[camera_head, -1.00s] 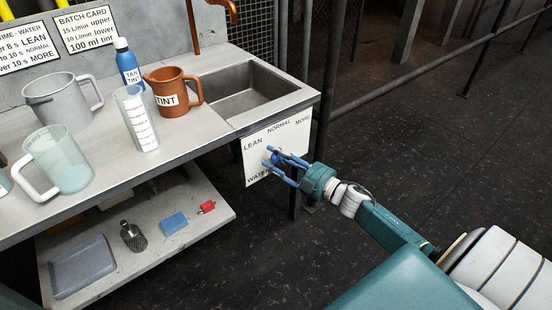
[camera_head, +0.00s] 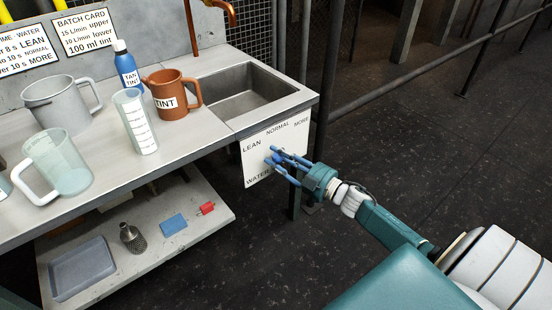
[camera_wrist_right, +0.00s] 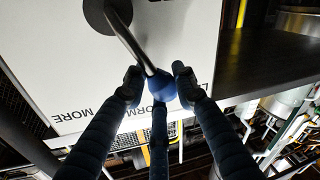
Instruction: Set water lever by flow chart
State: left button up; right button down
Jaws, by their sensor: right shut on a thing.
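The white water panel (camera_head: 258,176) hangs under the sink's front edge, marked LEAN, NORMAL and MORE from left to right. My right gripper (camera_head: 272,155) is at this panel. The right wrist view shows the lever's metal rod (camera_wrist_right: 130,38) running from a dark round pivot to a blue knob (camera_wrist_right: 161,86). My right gripper's fingers (camera_wrist_right: 158,80) are shut around the knob. The fingers hide part of the lettering, so the exact mark it points at is unclear. The flow chart (camera_head: 24,48) on the back wall, cut off at left, lists times with LEAN, NORMAL, MORE. My left gripper is not in view.
A brown TINT jug (camera_head: 180,90), a blue bottle (camera_head: 126,68), a measuring cylinder (camera_head: 136,125) and other jugs stand on the counter. The floor at right is clear.

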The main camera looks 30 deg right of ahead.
jog(key=shift+d+r+m, duration=0.45)
jog(key=shift+d+m, duration=0.2)
jog(key=shift+m, duration=0.35)
jog(key=shift+w+d+m+t+p, duration=0.1)
jog(key=shift+d+m+t+p, duration=0.2)
jog(key=shift+m, duration=0.1)
jog(key=shift+d+r+m, duration=0.15)
jog(key=shift+d+m, duration=0.4)
jog(key=shift+m, duration=0.15)
jog(key=shift+w+d+m, duration=0.1)
jog(key=shift+d+m, duration=0.15)
jog(key=shift+m, duration=0.15)
jog(key=shift+d+r, duration=0.1)
jog(key=c, duration=1.5)
grip_release()
jog(key=shift+o, duration=0.2)
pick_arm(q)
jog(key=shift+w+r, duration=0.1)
